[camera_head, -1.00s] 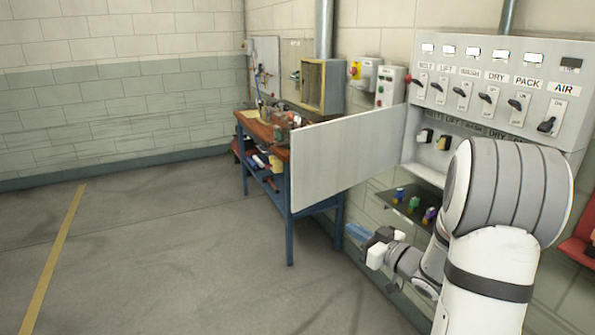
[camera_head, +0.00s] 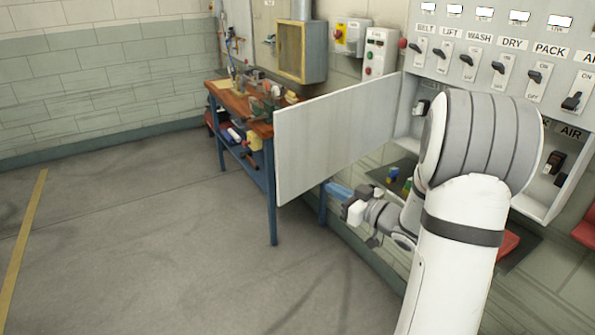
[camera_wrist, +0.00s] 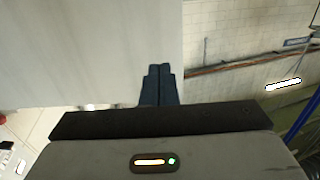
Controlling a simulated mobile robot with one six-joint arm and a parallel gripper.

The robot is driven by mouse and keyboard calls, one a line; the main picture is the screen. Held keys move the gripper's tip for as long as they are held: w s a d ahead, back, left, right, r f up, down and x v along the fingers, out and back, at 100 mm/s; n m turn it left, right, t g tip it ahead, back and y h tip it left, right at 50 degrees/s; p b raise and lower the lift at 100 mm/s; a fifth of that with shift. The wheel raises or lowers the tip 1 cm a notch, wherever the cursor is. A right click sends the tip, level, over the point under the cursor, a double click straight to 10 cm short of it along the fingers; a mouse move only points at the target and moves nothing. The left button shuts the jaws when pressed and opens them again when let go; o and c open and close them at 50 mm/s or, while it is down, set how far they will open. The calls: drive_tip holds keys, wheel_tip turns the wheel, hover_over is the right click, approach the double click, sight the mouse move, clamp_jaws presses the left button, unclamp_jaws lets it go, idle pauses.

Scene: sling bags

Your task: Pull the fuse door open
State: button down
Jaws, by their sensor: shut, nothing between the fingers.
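The fuse door (camera_head: 335,138) is a flat pale grey panel. It stands swung far out from the left side of the fuse cabinet (camera_head: 545,205), whose lower compartment is partly exposed behind my arm. My gripper (camera_head: 334,190) is just below the door's lower edge in the head view, with blue fingers pointing left. In the wrist view the two dark blue fingertips (camera_wrist: 160,72) are together and empty, in front of the door's pale face (camera_wrist: 90,50) near its right edge. I cannot tell whether they touch it.
A blue workbench (camera_head: 268,170) with a wooden top stands beyond the door. A row of labelled switches (camera_head: 497,72) is above the open compartment. A small shelf with coloured fuses (camera_head: 397,180) is partly hidden behind my arm. The floor (camera_head: 130,240) at left is clear.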

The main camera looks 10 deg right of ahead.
sight(289, 165)
drive_tip(key=p+x, duration=0.4)
drive_tip(key=x, duration=1)
